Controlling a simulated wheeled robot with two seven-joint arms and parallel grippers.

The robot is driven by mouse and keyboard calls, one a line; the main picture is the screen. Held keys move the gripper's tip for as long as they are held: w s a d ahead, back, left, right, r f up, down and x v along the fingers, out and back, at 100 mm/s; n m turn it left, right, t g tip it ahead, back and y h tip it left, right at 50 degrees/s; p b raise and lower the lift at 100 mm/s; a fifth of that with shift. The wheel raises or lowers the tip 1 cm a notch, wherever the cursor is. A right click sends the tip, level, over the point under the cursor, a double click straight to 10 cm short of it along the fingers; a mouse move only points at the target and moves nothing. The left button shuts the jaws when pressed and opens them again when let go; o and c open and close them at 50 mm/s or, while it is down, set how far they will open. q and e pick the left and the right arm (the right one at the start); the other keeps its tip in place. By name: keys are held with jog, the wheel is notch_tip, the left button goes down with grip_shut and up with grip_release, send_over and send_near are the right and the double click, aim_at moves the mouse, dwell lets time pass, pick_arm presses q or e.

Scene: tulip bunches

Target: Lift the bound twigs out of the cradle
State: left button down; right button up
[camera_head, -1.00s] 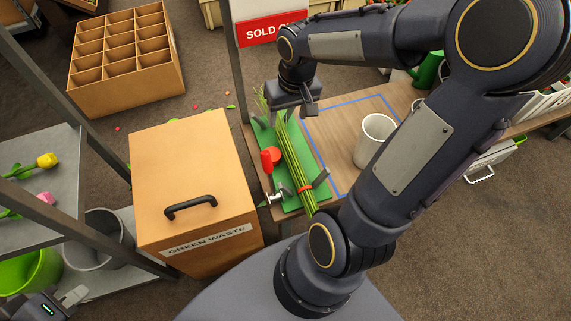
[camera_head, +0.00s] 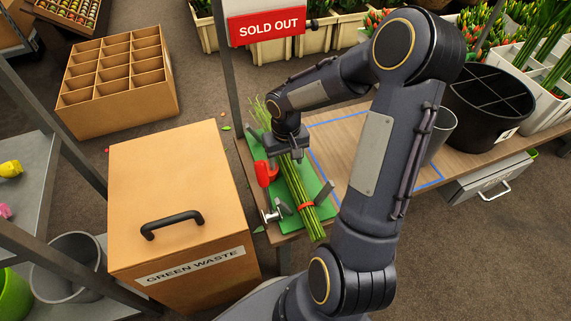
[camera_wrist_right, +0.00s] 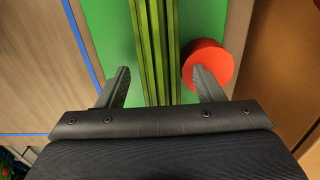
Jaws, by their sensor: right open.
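The bound twigs (camera_head: 296,182) are a long bundle of thin green stems with a red band near the lower end. They lie along the green cradle board (camera_head: 324,211), between small grey uprights. My right gripper (camera_head: 287,156) is over the upper part of the bundle. In the right wrist view my right gripper (camera_wrist_right: 161,86) is open, with one finger on each side of the twigs (camera_wrist_right: 156,45) and gaps on both sides. The right finger is close to a red round part (camera_wrist_right: 207,62); I cannot tell whether they touch. My left gripper is out of view.
A red piece (camera_head: 264,174) with a metal fitting stands left of the twigs. The green waste box (camera_head: 180,190) is left of the bench. The blue-outlined bench area (camera_head: 335,140) is partly behind my arm. A black divided bucket (camera_head: 490,100) stands right.

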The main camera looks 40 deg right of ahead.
aim_at(286, 157)
jog(key=shift+f, duration=0.4)
jog(key=shift+r, duration=0.1)
jog(key=c, duration=1.2)
notch_tip(286, 157, up, 10)
jog(key=p, duration=0.4)
